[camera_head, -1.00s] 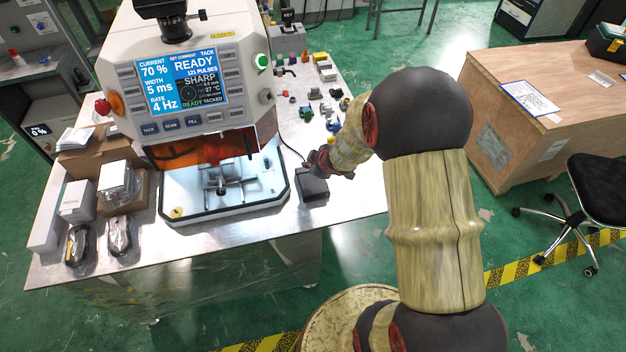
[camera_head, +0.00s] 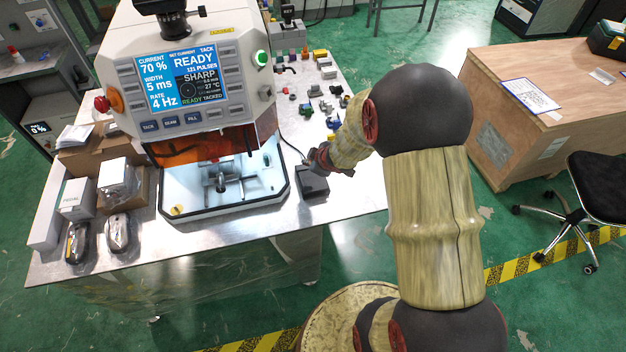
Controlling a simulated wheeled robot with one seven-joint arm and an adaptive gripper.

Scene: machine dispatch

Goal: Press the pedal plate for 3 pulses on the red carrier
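The dark pedal (camera_head: 313,183) lies on the metal bench, just right of the white machine (camera_head: 187,28). My gripper (camera_head: 319,160) is low over the pedal's far side, partly hidden by my own arm. It is small and dark here, so I cannot tell whether the fingers are open or shut, or whether they touch the plate. The machine's screen (camera_head: 180,80) reads READY, 70 %, 5 ms, 4 Hz and what looks like 121 pulses. In the lit chamber (camera_head: 189,200) stands a grey fixture (camera_head: 221,180). I cannot make out a red carrier.
Small coloured parts (camera_head: 318,105) lie on the bench right of the machine. Boxes (camera_head: 75,198) and packed items stand at its left. A wooden crate (camera_head: 500,130) and a black chair (camera_head: 600,185) are at the right. My arm covers the bench's right end.

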